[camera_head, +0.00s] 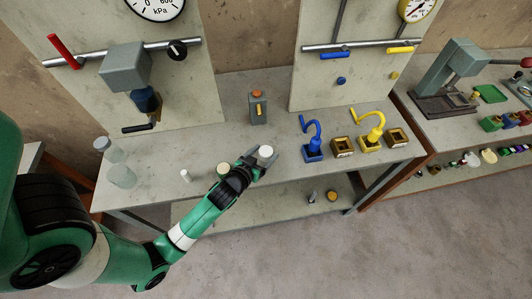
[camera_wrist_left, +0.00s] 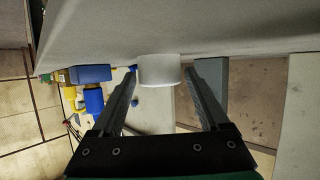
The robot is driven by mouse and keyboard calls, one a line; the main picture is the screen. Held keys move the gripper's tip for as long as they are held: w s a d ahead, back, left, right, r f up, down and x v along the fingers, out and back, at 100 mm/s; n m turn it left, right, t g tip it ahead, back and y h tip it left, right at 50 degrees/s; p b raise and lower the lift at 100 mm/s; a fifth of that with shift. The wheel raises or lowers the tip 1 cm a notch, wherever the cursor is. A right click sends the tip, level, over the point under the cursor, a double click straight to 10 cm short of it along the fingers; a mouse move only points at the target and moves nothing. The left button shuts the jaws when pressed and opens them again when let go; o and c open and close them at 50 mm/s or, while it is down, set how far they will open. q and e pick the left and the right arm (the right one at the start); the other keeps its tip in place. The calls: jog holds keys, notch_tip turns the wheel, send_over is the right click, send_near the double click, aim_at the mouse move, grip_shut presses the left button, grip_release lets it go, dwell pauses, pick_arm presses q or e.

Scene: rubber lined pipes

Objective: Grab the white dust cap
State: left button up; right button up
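The white dust cap (camera_head: 266,152) is a short white cylinder near the front edge of the workbench. My left gripper (camera_head: 259,159) reaches it from the front left. In the left wrist view the cap (camera_wrist_left: 159,70) lies between the tips of my left gripper (camera_wrist_left: 162,80), or just beyond them. The fingers are spread, with a narrow gap showing on each side of the cap. I cannot tell exactly how deep the cap sits between them. My right gripper is in neither view.
A smaller white piece (camera_head: 186,176) and a round tan-topped piece (camera_head: 223,168) stand to the left. A grey box with an orange button (camera_head: 258,107) stands behind. Glass jars (camera_head: 121,176) are at the left end.

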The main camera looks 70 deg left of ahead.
aim_at(264, 154)
pick_arm(q)
grip_shut()
jog(key=shift+r, duration=0.1)
jog(key=shift+r, duration=0.25)
notch_tip(264, 154, up, 2)
jog(key=shift+r+p, duration=0.2)
jog(key=shift+p, duration=0.7)
jog(key=r+p+v, duration=0.1)
jog(key=v, duration=0.7)
jog(key=w+r+p+v, duration=0.1)
jog(key=r+p+v, duration=0.1)
jog(key=v, duration=0.7)
jog(key=shift+w+a+r, duration=0.25)
jog(key=shift+a+r, duration=0.05)
